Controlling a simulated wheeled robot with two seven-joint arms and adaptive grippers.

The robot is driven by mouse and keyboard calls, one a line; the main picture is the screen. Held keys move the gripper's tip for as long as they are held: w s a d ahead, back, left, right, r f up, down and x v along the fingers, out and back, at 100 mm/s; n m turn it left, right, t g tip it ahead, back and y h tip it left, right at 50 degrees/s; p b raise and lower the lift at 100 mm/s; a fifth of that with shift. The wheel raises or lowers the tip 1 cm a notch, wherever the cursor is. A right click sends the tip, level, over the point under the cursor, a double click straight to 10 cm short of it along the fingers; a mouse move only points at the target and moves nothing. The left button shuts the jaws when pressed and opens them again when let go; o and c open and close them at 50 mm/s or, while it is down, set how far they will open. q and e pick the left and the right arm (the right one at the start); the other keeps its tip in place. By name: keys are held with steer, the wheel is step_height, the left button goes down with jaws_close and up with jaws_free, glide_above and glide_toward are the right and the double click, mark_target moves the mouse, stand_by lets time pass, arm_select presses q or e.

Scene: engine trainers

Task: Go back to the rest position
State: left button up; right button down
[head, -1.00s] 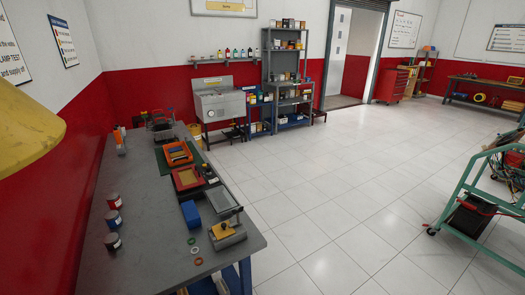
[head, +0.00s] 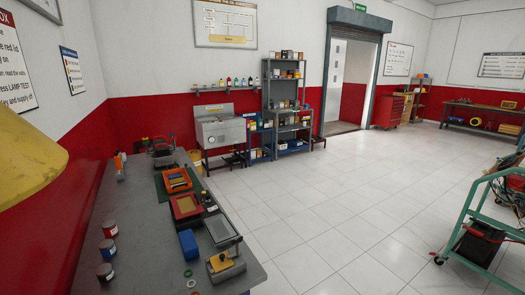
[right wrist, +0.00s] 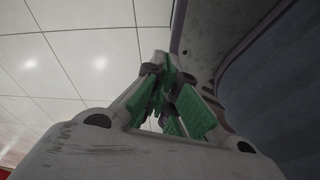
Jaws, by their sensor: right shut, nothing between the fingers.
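My right gripper (right wrist: 168,112) shows in the right wrist view, with grey links and green finger pads. Its fingers are together with nothing between them. It points up the picture, with white floor tiles (right wrist: 80,60) behind it and a dark, curved surface close on its right. Neither gripper shows in the head view. My left gripper is not in view.
A grey workbench (head: 145,225) stands at the left, holding orange trays (head: 177,180), a blue block (head: 188,243) and several small jars (head: 107,248). A green cart (head: 480,215) stands at the right. The tiled floor between is clear.

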steer(key=s+g, duration=0.1)
steer(key=s, duration=0.6)
steer(key=shift+s+f, duration=0.15)
steer(key=shift+f, duration=0.15)
stand_by(0.7)
